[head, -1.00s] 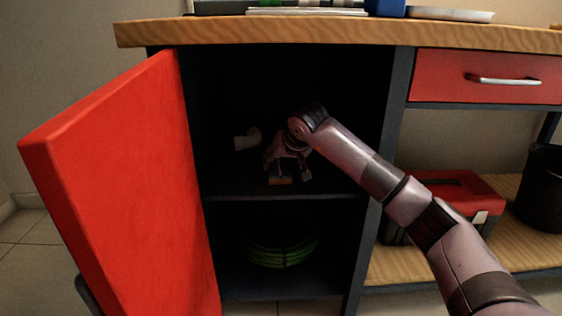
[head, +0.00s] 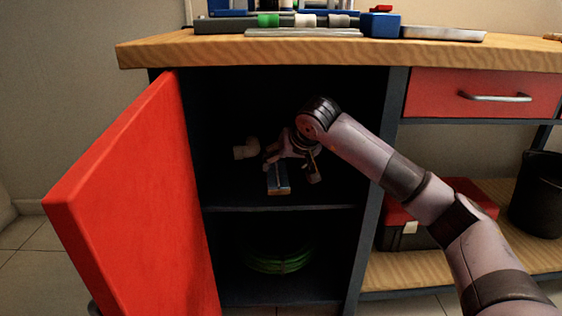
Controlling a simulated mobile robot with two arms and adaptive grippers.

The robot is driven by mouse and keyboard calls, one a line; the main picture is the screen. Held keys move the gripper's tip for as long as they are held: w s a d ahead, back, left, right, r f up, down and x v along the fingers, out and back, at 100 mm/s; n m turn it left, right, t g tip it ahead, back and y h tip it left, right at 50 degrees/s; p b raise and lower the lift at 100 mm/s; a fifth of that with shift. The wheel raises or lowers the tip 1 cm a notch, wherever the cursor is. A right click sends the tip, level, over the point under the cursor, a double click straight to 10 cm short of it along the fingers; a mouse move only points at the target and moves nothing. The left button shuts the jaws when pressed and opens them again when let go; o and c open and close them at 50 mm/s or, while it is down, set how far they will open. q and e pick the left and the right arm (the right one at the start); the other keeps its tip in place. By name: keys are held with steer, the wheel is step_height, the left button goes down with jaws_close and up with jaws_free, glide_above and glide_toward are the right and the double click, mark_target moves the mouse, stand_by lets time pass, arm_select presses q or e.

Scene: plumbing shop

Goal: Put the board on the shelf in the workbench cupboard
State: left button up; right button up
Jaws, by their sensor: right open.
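The workbench cupboard (head: 375,170) stands open, with a shelf (head: 320,206) across its dark inside. A small narrow piece with a bluish top and a tan front end, which looks like the board (head: 279,184), lies on or just above the shelf; I cannot tell if it touches. My right gripper (head: 293,168) is inside the cupboard over the shelf, fingers spread open. One finger is close to the board's back end, the other to its right. The board's back end is partly hidden by the gripper. My left gripper is out of view.
The red cupboard door (head: 130,200) is swung open at left. A green coil (head: 278,260) lies below. A red toolbox (head: 405,235) and black bucket (head: 540,195) are at right.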

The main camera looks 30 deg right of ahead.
steer(key=p+v, duration=0.1)
steer(key=v, duration=0.3)
steer(key=shift+s+r, duration=0.25)
steer(key=shift+r, duration=0.05)
